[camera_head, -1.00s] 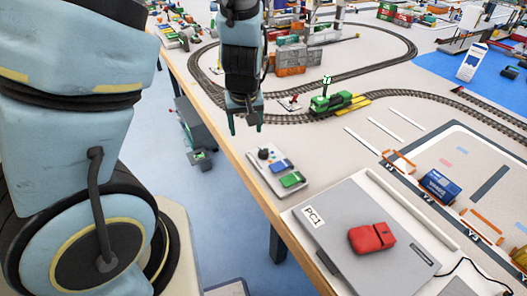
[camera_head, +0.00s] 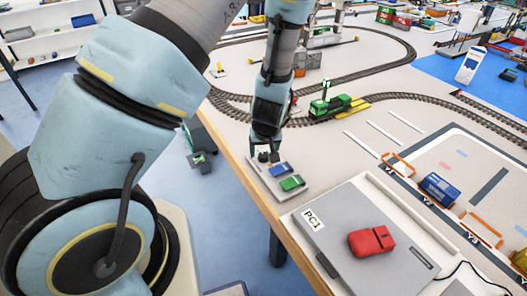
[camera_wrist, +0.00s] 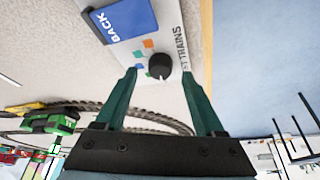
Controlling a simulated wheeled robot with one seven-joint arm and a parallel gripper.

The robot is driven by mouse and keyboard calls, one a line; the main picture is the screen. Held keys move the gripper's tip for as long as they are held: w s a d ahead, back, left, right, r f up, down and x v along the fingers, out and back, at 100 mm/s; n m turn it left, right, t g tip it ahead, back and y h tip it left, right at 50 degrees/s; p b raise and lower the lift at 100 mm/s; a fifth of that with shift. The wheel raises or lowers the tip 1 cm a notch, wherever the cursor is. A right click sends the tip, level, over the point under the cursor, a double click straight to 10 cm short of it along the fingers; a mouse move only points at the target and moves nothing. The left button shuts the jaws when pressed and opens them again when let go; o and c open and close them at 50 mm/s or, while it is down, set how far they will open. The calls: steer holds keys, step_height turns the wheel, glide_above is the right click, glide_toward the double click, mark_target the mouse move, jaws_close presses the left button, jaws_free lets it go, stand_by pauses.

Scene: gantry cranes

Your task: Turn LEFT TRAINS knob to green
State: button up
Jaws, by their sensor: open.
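The knob (camera_wrist: 160,66) is round and black, with a small pale mark near its lower edge in the wrist view. It sits on a light control panel (camera_wrist: 170,20) beside the partly cut-off lettering "TRAINS". Small orange, green and blue marks lie left of the knob. My gripper (camera_wrist: 158,76) is open, its green fingers to the left and right of the knob; I cannot tell whether they touch it.
The panel also has a blue BACK button (camera_wrist: 125,18) and a green button (camera_head: 292,183). A green locomotive (camera_head: 328,104) stands on the track behind. A grey PC1 box (camera_head: 345,215) with a red object (camera_head: 371,241) is to the right. The table edge is close on the left.

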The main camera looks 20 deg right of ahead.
steer(key=shift+x, duration=0.85)
jaws_close()
